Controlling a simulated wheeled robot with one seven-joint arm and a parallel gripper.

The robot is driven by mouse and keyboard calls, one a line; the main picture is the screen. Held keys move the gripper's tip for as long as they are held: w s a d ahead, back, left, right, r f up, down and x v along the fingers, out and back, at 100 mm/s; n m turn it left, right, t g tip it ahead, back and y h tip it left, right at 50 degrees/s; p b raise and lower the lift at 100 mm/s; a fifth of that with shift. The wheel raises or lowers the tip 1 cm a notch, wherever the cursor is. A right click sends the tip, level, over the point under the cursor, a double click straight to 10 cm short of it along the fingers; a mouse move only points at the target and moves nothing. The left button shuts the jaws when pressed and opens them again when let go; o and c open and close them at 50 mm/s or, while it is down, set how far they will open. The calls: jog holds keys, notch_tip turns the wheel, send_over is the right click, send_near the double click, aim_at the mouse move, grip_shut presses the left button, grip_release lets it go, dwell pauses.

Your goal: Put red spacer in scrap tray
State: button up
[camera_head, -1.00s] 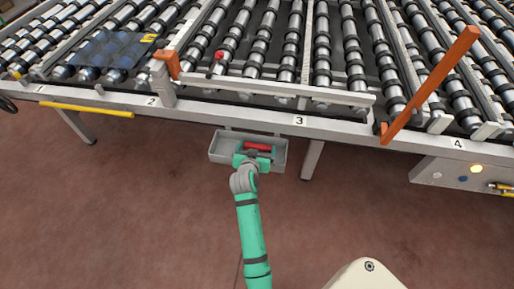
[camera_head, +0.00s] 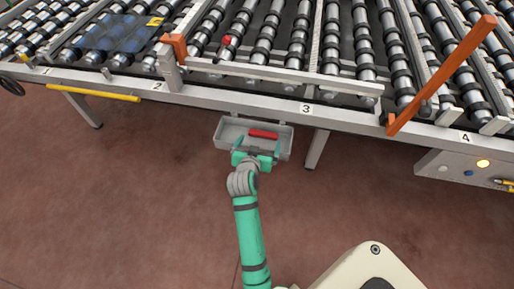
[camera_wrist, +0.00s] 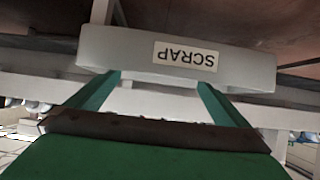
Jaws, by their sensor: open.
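The red spacer (camera_head: 263,133) lies in the scrap tray, towards the tray's far side. The grey scrap tray (camera_head: 225,133) hangs under the front rail of the roller conveyor. Its front wall (camera_wrist: 110,48) with an upside-down "SCRAP" label fills the upper middle of the wrist view. My gripper (camera_head: 258,145) is open at the tray's near edge, its two green fingers apart with nothing between them. In the wrist view the open fingers (camera_wrist: 160,88) point at the tray's front wall. The spacer is hidden there.
The conveyor front rail (camera_head: 235,98) runs just above and behind the tray. A table leg (camera_head: 316,149) stands right of the tray. An orange post (camera_head: 440,78) stands at the right. The floor in front is clear.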

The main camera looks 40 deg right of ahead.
jog(key=shift+v, duration=2.25)
jog(key=s+a+f+n+t+y, duration=0.25)
jog(key=s+a, duration=0.25)
jog(key=a, duration=0.6)
jog(key=s+a+f+n+t+y, duration=0.25)
jog(key=s+a, duration=0.35)
jog(key=a, duration=0.5)
jog(key=s+a+r+n+t+y, duration=0.1)
jog(key=s+a+r, duration=0.3)
jog(key=s, duration=0.4)
jog(key=s+a+r+n+t+y, duration=0.1)
jog(key=s+a+r+n+y, duration=0.2)
jog(key=s, duration=0.6)
jog(key=shift+s+a+r+n+t, duration=0.25)
jog(key=shift+a+r+n, duration=0.35)
jog(key=shift+a, duration=0.45)
